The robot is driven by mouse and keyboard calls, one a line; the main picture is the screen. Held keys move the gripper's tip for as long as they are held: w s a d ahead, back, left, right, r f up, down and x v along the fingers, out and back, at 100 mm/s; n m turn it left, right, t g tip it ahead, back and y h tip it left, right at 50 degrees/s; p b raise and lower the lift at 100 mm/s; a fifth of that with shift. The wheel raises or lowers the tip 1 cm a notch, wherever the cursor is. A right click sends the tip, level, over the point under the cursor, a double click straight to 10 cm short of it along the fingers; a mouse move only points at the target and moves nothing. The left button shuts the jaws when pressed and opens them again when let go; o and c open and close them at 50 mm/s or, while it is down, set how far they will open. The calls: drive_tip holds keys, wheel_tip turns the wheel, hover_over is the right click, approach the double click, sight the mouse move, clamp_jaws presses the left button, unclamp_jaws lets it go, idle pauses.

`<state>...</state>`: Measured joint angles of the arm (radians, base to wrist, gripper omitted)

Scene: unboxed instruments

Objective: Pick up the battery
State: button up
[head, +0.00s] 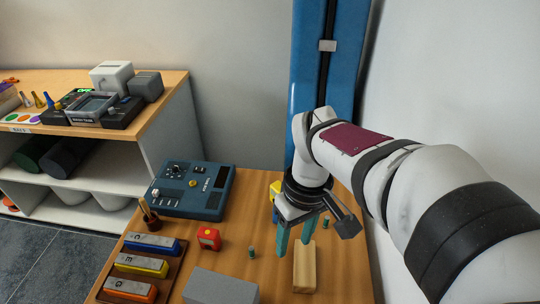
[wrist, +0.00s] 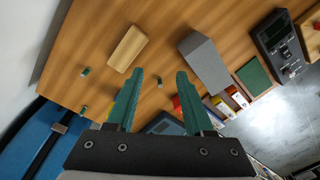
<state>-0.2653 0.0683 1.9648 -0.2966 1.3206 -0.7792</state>
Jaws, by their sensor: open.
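A small dark green cylinder that looks like a battery (head: 251,252) stands on the wooden table between a wooden block and a grey box. In the wrist view it (wrist: 159,82) appears between my fingertips, apart from both. Two similar small green cylinders show left in the wrist view, one upper (wrist: 85,72) and one lower (wrist: 83,110); I cannot tell how they differ. My gripper (head: 294,246) has teal fingers pointing down, open and empty, to the right of the first cylinder in the head view. The wrist view also shows my gripper (wrist: 160,72).
The wooden block (head: 304,268) is close to my fingers. The grey box (head: 220,288), a red box (head: 209,238) and a rack of chime bars (head: 150,267) lie to the left. A blue instrument (head: 190,190) sits behind. A blue column (head: 305,80) stands beyond the table.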

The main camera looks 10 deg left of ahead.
drive_tip(key=w+a+f+n, duration=0.3)
drive_tip(key=w+a+n, duration=0.2)
drive_tip(key=n, duration=0.5)
hover_over(251, 247)
wheel_tip(251, 247, down, 4)
drive_tip(key=shift+h, duration=0.4)
wheel_tip(251, 247, down, 15)
drive_tip(key=shift+f, duration=0.1)
clamp_jaws()
